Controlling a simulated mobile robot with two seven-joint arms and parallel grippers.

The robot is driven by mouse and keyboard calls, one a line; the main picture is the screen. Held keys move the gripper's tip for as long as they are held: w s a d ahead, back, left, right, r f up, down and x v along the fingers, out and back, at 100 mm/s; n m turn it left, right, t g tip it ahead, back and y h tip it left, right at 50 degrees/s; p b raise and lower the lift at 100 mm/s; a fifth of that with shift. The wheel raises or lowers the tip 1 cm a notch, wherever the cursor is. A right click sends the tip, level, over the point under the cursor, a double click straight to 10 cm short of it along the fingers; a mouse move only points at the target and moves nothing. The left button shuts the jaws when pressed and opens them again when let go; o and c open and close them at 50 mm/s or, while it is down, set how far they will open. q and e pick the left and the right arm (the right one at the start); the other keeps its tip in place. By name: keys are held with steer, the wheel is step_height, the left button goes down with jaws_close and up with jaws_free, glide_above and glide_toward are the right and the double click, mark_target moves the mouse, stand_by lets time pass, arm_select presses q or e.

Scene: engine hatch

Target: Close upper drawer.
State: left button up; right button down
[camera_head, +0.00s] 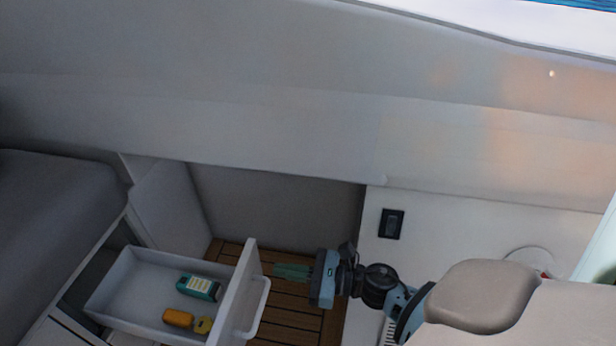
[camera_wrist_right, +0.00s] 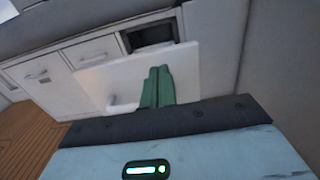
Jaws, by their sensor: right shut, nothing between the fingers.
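The upper drawer (camera_head: 130,292) stands pulled out at the lower left of the head view. Its white front panel (camera_head: 237,290) carries a pale handle (camera_head: 258,308) on the right side. My right gripper (camera_head: 278,270) is shut and empty, its green fingers pointing left, just right of the drawer's front panel. In the right wrist view the green fingers (camera_wrist_right: 158,86) lie together in front of the white drawer front (camera_wrist_right: 125,80), with the handle (camera_wrist_right: 122,106) left of them. I cannot tell whether they touch the panel. My left gripper is not in view.
In the drawer lie a teal device with pale keys (camera_head: 198,287) and a yellow-orange item (camera_head: 180,318). A grey cushion (camera_head: 55,205) is at the left. The wooden floor (camera_head: 300,315) is open below my right gripper. A white counter (camera_head: 450,230) stands at the right.

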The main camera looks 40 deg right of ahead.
mark_target(247, 264)
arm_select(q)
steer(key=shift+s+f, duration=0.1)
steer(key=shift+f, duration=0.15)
arm_select(e)
steer(key=shift+x, duration=2.9)
